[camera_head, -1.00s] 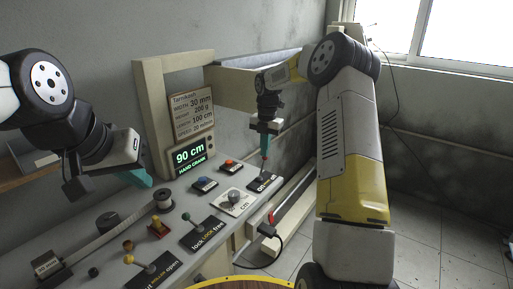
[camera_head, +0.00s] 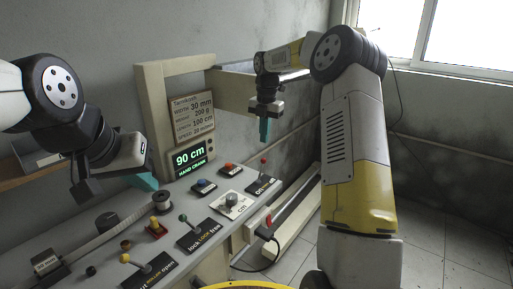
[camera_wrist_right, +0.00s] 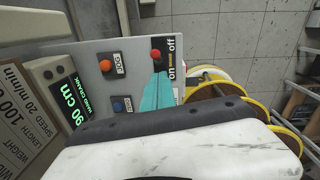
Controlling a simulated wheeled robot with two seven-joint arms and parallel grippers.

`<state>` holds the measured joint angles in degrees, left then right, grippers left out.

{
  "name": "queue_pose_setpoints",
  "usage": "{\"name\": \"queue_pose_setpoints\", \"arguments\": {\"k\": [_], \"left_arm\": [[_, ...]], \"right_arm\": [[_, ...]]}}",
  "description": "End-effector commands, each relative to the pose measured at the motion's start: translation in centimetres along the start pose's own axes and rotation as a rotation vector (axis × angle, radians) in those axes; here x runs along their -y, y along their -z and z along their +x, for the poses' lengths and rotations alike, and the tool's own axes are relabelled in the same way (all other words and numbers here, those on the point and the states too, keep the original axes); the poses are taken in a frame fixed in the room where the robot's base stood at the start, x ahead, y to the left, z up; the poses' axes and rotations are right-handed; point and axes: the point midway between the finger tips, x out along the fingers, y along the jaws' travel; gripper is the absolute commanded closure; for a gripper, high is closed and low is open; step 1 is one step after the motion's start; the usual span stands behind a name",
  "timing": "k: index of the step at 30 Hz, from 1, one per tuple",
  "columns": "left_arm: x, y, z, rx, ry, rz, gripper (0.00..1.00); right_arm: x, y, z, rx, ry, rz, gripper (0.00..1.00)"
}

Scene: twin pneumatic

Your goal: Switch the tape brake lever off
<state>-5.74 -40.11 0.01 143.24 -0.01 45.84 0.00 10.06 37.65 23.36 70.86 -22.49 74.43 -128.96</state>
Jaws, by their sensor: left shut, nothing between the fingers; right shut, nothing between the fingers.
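The red-knobbed lever (camera_head: 263,161) stands on a black plate (camera_head: 262,186) marked on and off, at the far right end of the grey panel. In the right wrist view its red knob (camera_wrist_right: 155,55) shows just beyond the fingertips, beside the plate's on and off words (camera_wrist_right: 172,60). I cannot tell which way the lever leans. My right gripper (camera_head: 265,140) is shut and empty, pointing down above the lever, with a gap in the head view. Its teal fingers (camera_wrist_right: 157,82) also show in the right wrist view. My left gripper (camera_head: 145,182) is shut and empty above the panel's left part.
The panel (camera_head: 220,222) also carries a red button (camera_head: 228,169), a blue button (camera_head: 204,186), a grey knob (camera_head: 232,199), a green-knobbed lever (camera_head: 184,219) and a yellow-knobbed lever (camera_head: 126,259). A display (camera_head: 190,159) reads 90 cm. The air above the panel's middle is free.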

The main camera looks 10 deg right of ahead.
Motion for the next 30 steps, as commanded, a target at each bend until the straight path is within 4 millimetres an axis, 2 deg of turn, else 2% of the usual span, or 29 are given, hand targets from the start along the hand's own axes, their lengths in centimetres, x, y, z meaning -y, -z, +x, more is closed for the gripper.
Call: {"name": "queue_pose_setpoints", "arguments": {"k": [3,7,21,26,30], "left_arm": [[0.0,0.0,0.0,0.000,0.000,0.000,1.00],[0.0,0.0,0.0,0.000,0.000,0.000,1.00],[0.0,0.0,0.0,0.000,0.000,0.000,1.00],[0.0,0.0,0.0,0.000,0.000,0.000,1.00],[0.0,0.0,0.0,0.000,0.000,0.000,1.00]], "right_arm": [[0.0,-0.7,-1.9,0.001,-0.003,-0.001,1.00],[0.1,-1.1,-3.1,0.000,-0.002,-0.001,1.00],[0.2,-1.1,-3.8,0.002,-0.002,0.005,1.00],[0.7,0.8,-6.2,0.037,-0.015,0.130,1.00],[2.3,4.5,-9.7,0.087,-0.056,0.385,1.00]]}}
